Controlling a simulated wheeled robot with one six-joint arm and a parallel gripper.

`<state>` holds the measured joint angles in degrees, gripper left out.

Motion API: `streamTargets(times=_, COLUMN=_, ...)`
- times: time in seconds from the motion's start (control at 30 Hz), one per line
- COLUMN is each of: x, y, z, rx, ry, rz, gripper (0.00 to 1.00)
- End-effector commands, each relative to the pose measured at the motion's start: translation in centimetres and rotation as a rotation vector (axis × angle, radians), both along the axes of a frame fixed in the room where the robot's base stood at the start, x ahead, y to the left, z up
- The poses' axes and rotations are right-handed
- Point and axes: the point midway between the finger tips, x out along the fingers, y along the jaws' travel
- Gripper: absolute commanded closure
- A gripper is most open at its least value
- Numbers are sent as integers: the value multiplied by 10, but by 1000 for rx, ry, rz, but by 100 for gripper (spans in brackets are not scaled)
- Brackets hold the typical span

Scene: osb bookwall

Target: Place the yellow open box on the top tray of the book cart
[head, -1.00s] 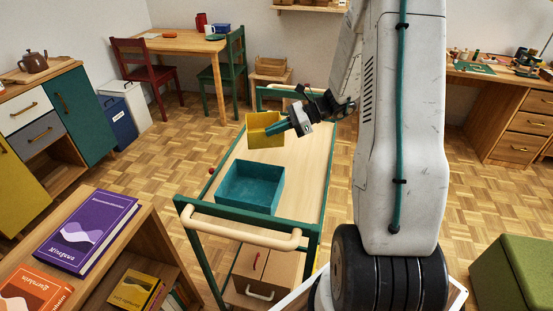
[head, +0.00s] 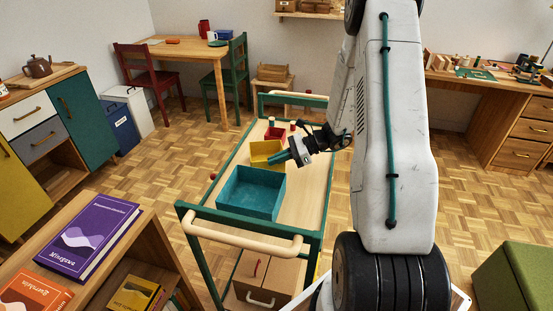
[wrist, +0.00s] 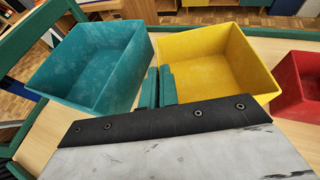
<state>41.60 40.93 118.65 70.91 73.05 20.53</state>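The yellow open box (head: 262,148) is upright over the top tray of the book cart (head: 312,185), between a teal open box and a red one. It is at or very near the tray surface; I cannot tell if its base touches. My gripper (head: 283,159) reaches it from the right. In the wrist view, the teal fingers (wrist: 159,86) are close together at the near left corner of the yellow box (wrist: 215,55), with its wall seemingly between them. The box is empty inside.
The teal open box (head: 249,192) stands on the tray's near half, close beside the yellow box. A red open box (head: 275,133) and small items are at the far end. The cart's green rail and pale handle (head: 243,236) border the near side. A bookcase with books (head: 88,233) stands at left.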

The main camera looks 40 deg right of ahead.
Motion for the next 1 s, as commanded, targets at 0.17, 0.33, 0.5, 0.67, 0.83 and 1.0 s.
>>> streamTargets(times=0.17, x=0, y=0, z=-1, rx=0, ry=1, rz=0, gripper=76)
streamTargets(times=0.33, x=0, y=0, z=-1, rx=0, ry=0, rz=0, gripper=76)
streamTargets(times=0.5, x=-1, y=-3, z=4, rx=-2, ry=-1, rz=-1, gripper=76)
streamTargets(times=0.67, x=-14, y=-25, z=14, rx=-1, ry=-1, rz=-4, gripper=76)
streamTargets(times=0.83, x=-31, y=-56, z=29, rx=-2, ry=-2, rz=-4, gripper=76)
streamTargets(times=1.0, x=-45, y=-81, z=40, rx=-2, ry=-1, rz=-2, gripper=76)
